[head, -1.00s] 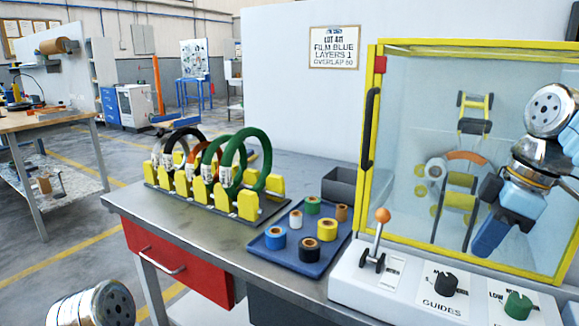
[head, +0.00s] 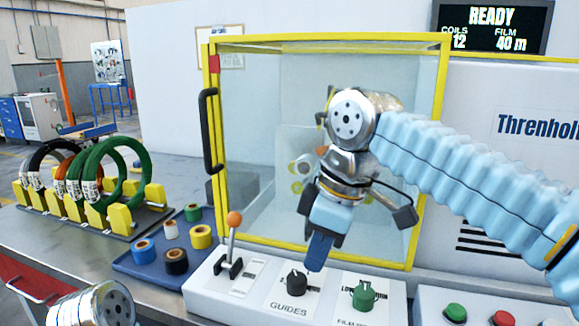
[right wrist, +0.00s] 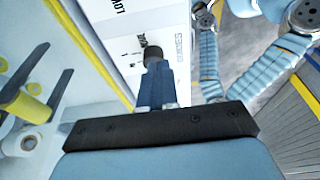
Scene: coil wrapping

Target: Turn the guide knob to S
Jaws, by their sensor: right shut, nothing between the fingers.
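The black guide knob (head: 297,281) stands on the white control panel above the word GUIDES. My right gripper (head: 318,262) is shut and empty, its dark blue fingers pointing down just right of and above the knob. In the right wrist view the closed fingers (right wrist: 156,82) point at the dark knob (right wrist: 152,54), which shows just past their tips. I cannot tell whether the tips touch it. The knob's setting and most of its scale are too small to read. My left gripper is out of view; only part of my left arm shows at the lower left.
A green knob (head: 363,296) stands right of the guide knob, and an orange-tipped lever (head: 233,236) to its left. The yellow-framed clear door (head: 260,120) rises behind. A blue tray (head: 150,262) of tape rolls and a rack of coils (head: 100,232) stand left.

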